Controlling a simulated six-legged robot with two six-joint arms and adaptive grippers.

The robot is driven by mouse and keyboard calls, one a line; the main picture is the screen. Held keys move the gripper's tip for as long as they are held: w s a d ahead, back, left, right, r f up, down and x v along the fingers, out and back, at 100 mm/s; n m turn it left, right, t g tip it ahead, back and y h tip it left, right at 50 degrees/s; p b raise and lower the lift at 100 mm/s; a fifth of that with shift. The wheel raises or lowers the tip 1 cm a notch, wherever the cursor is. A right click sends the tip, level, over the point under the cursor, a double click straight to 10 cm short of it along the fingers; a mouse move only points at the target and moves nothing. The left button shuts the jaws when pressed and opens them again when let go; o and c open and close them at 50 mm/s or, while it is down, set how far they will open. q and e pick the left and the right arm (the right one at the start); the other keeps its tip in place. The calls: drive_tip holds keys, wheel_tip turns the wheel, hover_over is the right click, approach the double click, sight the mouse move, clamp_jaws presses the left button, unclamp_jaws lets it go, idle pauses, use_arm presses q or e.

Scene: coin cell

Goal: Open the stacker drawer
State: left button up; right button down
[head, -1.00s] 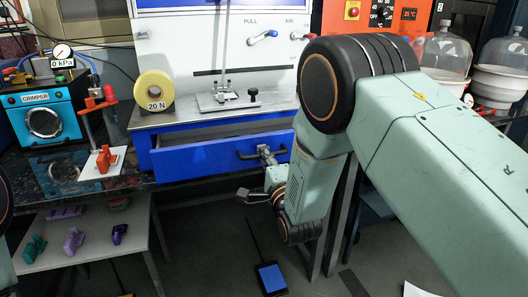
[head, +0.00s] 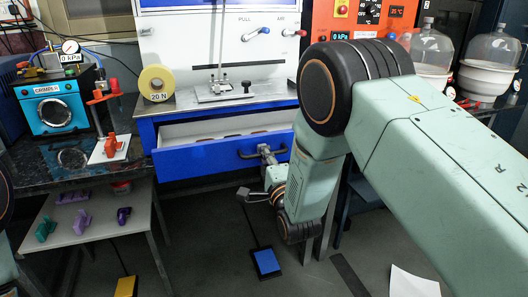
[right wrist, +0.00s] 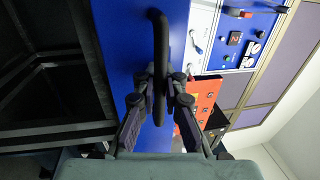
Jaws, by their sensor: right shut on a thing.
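The stacker drawer (head: 200,161) has a blue front and sits under the metal worktop in the head view. It stands pulled out, and its pale inside shows with a few dark shapes in it. Its dark bar handle (head: 244,156) is on the right part of the front. My right gripper (head: 265,153) is at the handle. In the right wrist view my right gripper (right wrist: 162,82) is shut around the black handle (right wrist: 160,35), in front of the blue drawer face (right wrist: 125,40). My left gripper is not in view.
A yellow 20 N roll (head: 156,83) stands on the worktop above the drawer. A blue crimper (head: 52,110) is at the left. A low table (head: 95,233) with several coloured pieces stands at lower left. Blue (head: 267,262) and yellow (head: 125,286) pedals lie on the floor.

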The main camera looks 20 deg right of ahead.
drive_tip(key=shift+s+f, duration=0.1)
drive_tip(key=shift+s, duration=0.05)
drive_tip(key=c, duration=1.7)
unclamp_jaws()
drive_tip(key=shift+w, duration=0.2)
drive_tip(key=s, duration=0.4)
drive_tip(key=s+f, duration=0.1)
drive_tip(key=s, duration=0.3)
drive_tip(key=s+f, duration=0.1)
drive_tip(key=s, duration=0.3)
drive_tip(key=shift+d+f, duration=0.1)
drive_tip(key=shift+d, duration=0.05)
drive_tip(key=shift+w, duration=0.1)
